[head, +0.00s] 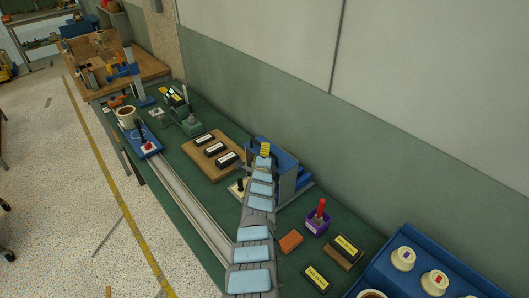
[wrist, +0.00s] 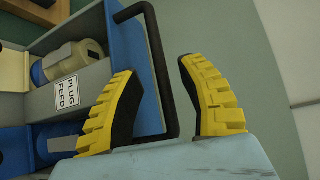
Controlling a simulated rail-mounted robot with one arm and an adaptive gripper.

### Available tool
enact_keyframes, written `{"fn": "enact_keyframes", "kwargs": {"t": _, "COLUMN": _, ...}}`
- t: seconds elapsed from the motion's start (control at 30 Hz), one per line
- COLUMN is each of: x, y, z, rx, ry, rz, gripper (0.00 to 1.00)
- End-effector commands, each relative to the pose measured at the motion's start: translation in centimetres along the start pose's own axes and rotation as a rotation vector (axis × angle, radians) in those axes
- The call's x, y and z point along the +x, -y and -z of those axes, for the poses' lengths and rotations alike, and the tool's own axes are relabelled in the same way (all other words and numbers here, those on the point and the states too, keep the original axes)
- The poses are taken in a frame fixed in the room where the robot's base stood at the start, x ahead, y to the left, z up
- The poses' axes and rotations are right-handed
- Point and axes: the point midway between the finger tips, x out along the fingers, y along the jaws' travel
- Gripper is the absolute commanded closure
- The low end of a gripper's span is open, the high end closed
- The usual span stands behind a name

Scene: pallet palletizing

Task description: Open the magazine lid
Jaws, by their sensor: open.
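The magazine is a blue and grey box (head: 288,168) on the green bench, partly hidden behind my arm in the head view. In the wrist view its grey front bears a label reading PLUG FEED (wrist: 67,93), and a cream plug (wrist: 80,58) shows in an opening beside it. A black bar handle (wrist: 158,65) stands out from the blue side panel (wrist: 130,42), which appears to be the lid. My gripper (wrist: 160,85) is open, its yellow ribbed fingers on either side of the handle. I cannot tell if they touch it. It also shows in the head view (head: 264,149).
A wooden board (head: 214,155) with black labelled blocks lies left of the magazine. A purple holder with a red-handled tool (head: 318,217) and an orange block (head: 290,241) stand to the right. A blue tray (head: 397,277) with cream parts is at lower right. The wall is close behind.

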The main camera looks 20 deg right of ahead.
Motion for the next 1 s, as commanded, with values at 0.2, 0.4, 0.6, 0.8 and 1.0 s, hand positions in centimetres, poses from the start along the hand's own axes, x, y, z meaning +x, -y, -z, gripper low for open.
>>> {"fn": "enact_keyframes", "kwargs": {"t": 0.2, "x": 1.3, "y": -0.5, "z": 0.1, "rx": 0.007, "ry": -0.003, "rz": -0.001, "gripper": 0.6}}
{"fn": "enact_keyframes", "kwargs": {"t": 0.4, "x": 2.1, "y": -0.3, "z": 0.1, "rx": 0.006, "ry": -0.002, "rz": 0.001, "gripper": 0.6}}
{"fn": "enact_keyframes", "kwargs": {"t": 0.6, "x": 2.5, "y": 0.0, "z": 0.0, "rx": 0.0, "ry": 0.001, "rz": 0.003, "gripper": 0.6}}
{"fn": "enact_keyframes", "kwargs": {"t": 0.8, "x": 2.6, "y": 0.1, "z": 0.0, "rx": -0.002, "ry": 0.001, "rz": 0.002, "gripper": 0.6}}
{"fn": "enact_keyframes", "kwargs": {"t": 1.0, "x": 2.6, "y": 0.1, "z": 0.0, "rx": -0.002, "ry": 0.001, "rz": 0.002, "gripper": 0.59}}
